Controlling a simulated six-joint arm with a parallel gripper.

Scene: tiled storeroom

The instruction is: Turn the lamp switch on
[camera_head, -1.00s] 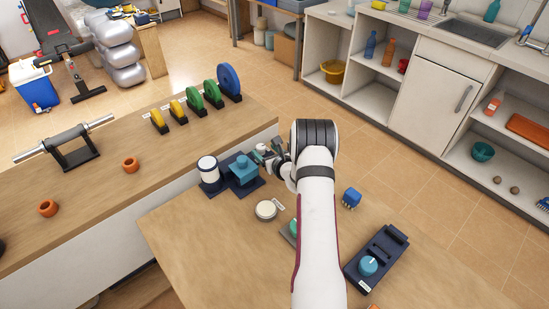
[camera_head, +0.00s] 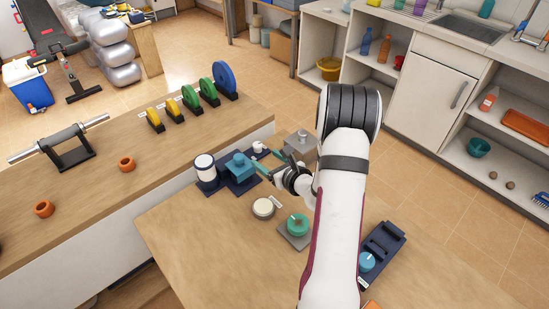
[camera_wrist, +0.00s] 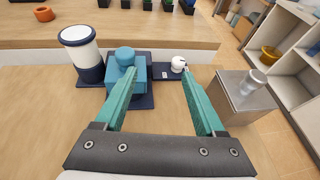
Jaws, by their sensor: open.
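A white cylinder with dark bands (camera_head: 205,166), which looks like the lamp, stands at the bench's far left and also in the wrist view (camera_wrist: 78,38). Beside it a teal block with a round top (camera_head: 240,167) sits on a navy base; it is left of centre in the wrist view (camera_wrist: 125,72). A small white rounded knob (camera_wrist: 178,64) sits on a dark plate right of the block. I cannot tell for sure which part is the lamp switch. My gripper (camera_wrist: 160,73) is open and empty, its teal fingers pointing toward the block and knob.
Nearer on the bench are a white round button (camera_head: 263,208), a green dial (camera_head: 297,224) and a navy panel with a blue dial (camera_head: 367,262). The bench's front left is bare.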

